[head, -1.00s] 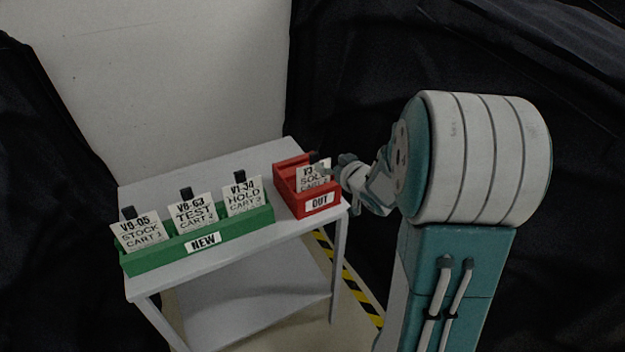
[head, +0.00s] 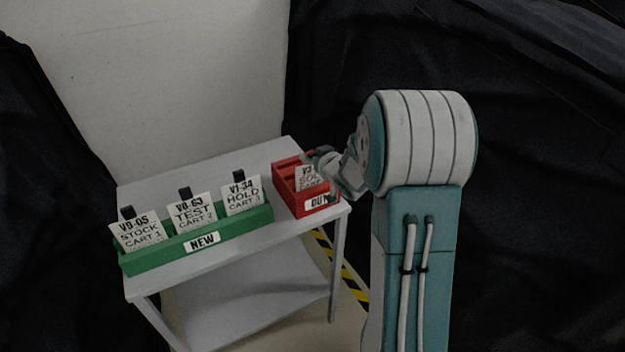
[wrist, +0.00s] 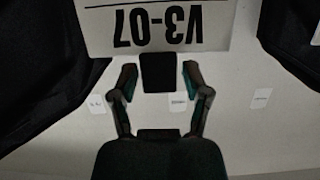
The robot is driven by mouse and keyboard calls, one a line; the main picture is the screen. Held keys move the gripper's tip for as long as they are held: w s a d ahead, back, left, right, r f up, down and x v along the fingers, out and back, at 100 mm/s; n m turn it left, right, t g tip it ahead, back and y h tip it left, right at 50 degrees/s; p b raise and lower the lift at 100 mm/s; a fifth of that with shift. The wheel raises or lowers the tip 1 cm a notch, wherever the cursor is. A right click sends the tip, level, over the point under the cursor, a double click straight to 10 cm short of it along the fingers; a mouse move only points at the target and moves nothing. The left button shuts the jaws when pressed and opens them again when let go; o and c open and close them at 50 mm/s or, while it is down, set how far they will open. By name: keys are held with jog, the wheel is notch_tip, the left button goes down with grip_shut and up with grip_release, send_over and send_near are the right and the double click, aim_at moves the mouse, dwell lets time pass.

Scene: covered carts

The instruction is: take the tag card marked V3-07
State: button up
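The tag card V3-07 (wrist: 158,28) appears upside down at the top of the wrist view, with a black tab (wrist: 158,72) on its edge. In the head view the card (head: 306,180) stands in the red OUT box (head: 300,208), its right part and tab hidden behind my gripper. My gripper (wrist: 160,76) is open in the wrist view, one finger on each side of the tab, with a visible gap on both sides. In the head view my gripper (head: 326,160) is at the box's right side, by the card's top.
A green NEW box (head: 160,259) holds cards V9-05 (head: 138,232), V8-63 (head: 191,213) and V1-34 (head: 242,195). Both boxes stand on a grey cart (head: 230,165), whose back left top is clear. Black drapes hang on both sides.

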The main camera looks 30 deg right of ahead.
jog(key=c, duration=0.4)
notch_tip(320, 180, up, 14)
jog(key=shift+f, duration=0.1)
dwell(0.6)
